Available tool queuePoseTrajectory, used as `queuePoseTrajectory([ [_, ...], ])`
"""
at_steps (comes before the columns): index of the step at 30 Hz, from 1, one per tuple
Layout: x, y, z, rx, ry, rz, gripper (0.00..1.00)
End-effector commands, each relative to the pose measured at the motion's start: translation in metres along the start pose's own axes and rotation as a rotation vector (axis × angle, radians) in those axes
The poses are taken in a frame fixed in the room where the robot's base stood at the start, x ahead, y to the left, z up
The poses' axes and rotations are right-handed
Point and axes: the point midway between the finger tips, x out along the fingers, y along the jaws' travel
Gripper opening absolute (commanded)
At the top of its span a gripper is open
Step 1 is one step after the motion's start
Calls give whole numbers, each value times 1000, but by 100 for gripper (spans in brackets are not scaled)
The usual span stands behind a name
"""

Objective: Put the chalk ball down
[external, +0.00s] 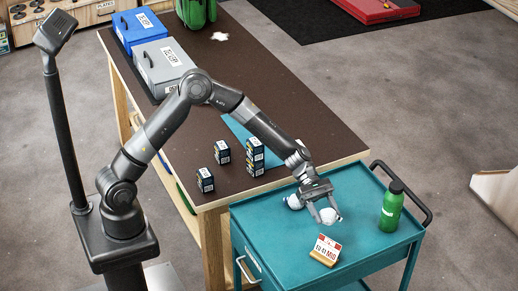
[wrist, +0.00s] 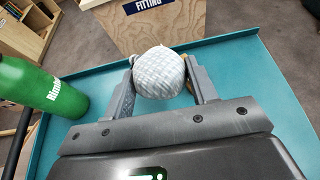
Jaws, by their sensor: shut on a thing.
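The chalk ball (wrist: 159,73) is white with a woven texture. My gripper (wrist: 160,84) is shut on it, one finger on each side. In the external view the chalk ball (external: 328,215) shows between the fingers of my gripper (external: 326,208), over the teal cart (external: 270,235). I cannot tell whether the ball touches the cart top. Another white, round thing with some blue (external: 293,202) is on the cart just left of my gripper, partly hidden by it.
A green bottle (external: 391,206) stands at the cart's right side. The brown table (external: 180,122) behind holds small dark boxes (external: 255,150) and toolboxes (external: 164,66). The cart top between sign and bottle is clear.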

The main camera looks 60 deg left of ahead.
Motion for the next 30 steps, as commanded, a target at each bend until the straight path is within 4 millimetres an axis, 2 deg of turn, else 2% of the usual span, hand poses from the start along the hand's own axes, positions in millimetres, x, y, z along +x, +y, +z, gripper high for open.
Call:
queuePoseTrajectory([
  [6, -16, 43, -41, -2, -1, 3, 30],
  [12, -26, 72, -68, -3, -1, 3, 30],
  [20, -27, 80, -84, -4, 0, 0, 30],
  [27, -15, 80, -112, -2, -1, 2, 30],
  [30, -14, 80, -113, -1, -1, 2, 30],
])
